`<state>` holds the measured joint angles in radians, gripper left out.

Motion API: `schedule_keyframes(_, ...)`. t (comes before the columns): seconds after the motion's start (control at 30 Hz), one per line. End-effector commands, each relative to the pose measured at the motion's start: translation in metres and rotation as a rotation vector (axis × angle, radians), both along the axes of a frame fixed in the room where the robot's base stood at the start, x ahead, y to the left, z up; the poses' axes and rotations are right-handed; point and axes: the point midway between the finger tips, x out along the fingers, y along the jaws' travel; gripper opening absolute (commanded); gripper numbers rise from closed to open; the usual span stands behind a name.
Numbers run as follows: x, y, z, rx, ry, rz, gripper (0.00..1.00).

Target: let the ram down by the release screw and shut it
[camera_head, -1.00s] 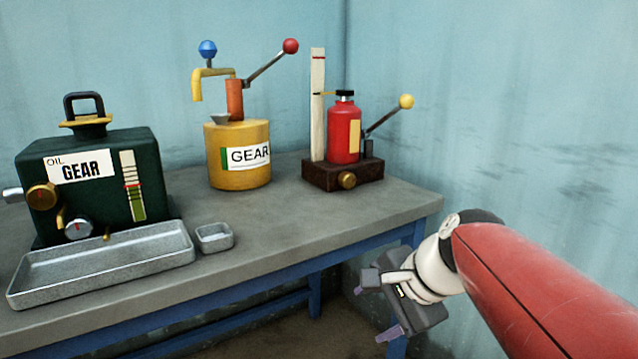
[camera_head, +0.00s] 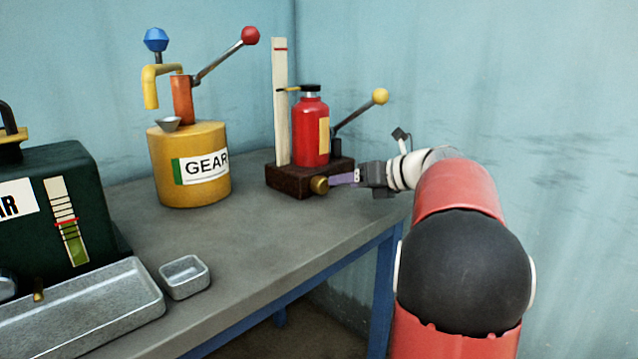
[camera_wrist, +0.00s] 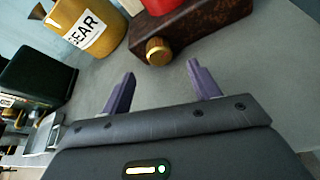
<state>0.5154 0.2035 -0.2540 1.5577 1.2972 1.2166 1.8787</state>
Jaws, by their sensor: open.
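The red ram (camera_head: 311,131) stands upright on a dark brown base block (camera_head: 290,181) near the bench's far right corner. A pale upright scale with a red mark (camera_head: 281,100) stands beside it, and a thin yellow pointer near the ram's top reaches toward it. The brass release screw (camera_head: 319,185) sticks out of the base's front; it also shows in the wrist view (camera_wrist: 158,51). My gripper (camera_head: 334,181) is open and empty, its purple fingers pointing at the base. In the wrist view the screw lies ahead of the gap between the fingertips (camera_wrist: 161,68), apparently apart from them.
The ram's pump lever with yellow knob (camera_head: 380,96) slants up to the right above my wrist. A yellow gear-oil can with pump (camera_head: 190,164) stands to the left.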

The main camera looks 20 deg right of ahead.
Motion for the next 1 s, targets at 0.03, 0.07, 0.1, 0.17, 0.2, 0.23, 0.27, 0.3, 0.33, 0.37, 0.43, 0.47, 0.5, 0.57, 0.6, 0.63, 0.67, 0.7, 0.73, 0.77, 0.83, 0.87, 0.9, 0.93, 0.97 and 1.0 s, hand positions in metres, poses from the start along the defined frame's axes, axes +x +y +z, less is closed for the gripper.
schedule_keyframes(0.03,0.007,0.005,-0.004,0.001,0.001,0.004,0.61)
schedule_keyframes(0.07,0.011,0.007,-0.006,0.001,0.002,0.005,0.61)
schedule_keyframes(0.1,0.017,0.010,-0.008,0.000,0.002,0.004,0.61)
schedule_keyframes(0.17,0.025,0.015,-0.012,-0.001,0.002,0.006,0.61)
schedule_keyframes(0.2,0.030,0.018,-0.014,-0.002,0.001,0.005,0.61)
schedule_keyframes(0.23,0.034,0.020,-0.016,-0.002,0.002,0.005,0.61)
schedule_keyframes(0.27,0.037,0.022,-0.017,-0.002,0.002,0.006,0.61)
schedule_keyframes(0.3,0.042,0.024,-0.019,-0.002,0.002,0.005,0.61)
schedule_keyframes(0.33,0.044,0.025,-0.020,-0.003,0.002,0.004,0.61)
schedule_keyframes(0.37,0.046,0.026,-0.021,-0.003,0.002,0.004,0.61)
schedule_keyframes(0.43,0.050,0.028,-0.023,-0.003,0.001,0.004,0.61)
schedule_keyframes(0.47,0.051,0.029,-0.023,-0.003,0.001,0.003,0.61)
schedule_keyframes(0.5,0.052,0.029,-0.024,-0.003,0.001,0.003,0.61)
schedule_keyframes(0.57,0.053,0.030,-0.024,-0.003,0.001,0.002,0.61)
schedule_keyframes(0.6,0.053,0.030,-0.024,-0.003,0.001,0.002,0.61)
schedule_keyframes(0.63,0.053,0.030,-0.024,-0.004,0.001,0.002,0.61)
schedule_keyframes(0.67,0.053,0.030,-0.024,-0.004,0.001,0.002,0.61)
schedule_keyframes(0.7,0.053,0.030,-0.024,-0.004,0.001,0.002,0.61)
schedule_keyframes(0.73,0.053,0.030,-0.024,-0.004,0.001,0.002,0.61)
schedule_keyframes(0.77,0.053,0.030,-0.024,-0.004,0.001,0.002,0.60)
schedule_keyframes(0.83,0.053,0.030,-0.024,-0.004,0.001,0.003,0.51)
schedule_keyframes(0.87,0.053,0.030,-0.024,-0.004,0.001,0.003,0.47)
schedule_keyframes(0.9,0.053,0.030,-0.024,-0.004,0.001,0.003,0.41)
schedule_keyframes(0.93,0.053,0.030,-0.024,-0.004,0.001,0.003,0.38)
schedule_keyframes(0.97,0.053,0.030,-0.024,-0.004,0.001,0.003,0.34)
schedule_keyframes(1.0,0.053,0.030,-0.024,-0.004,0.001,0.003,0.28)
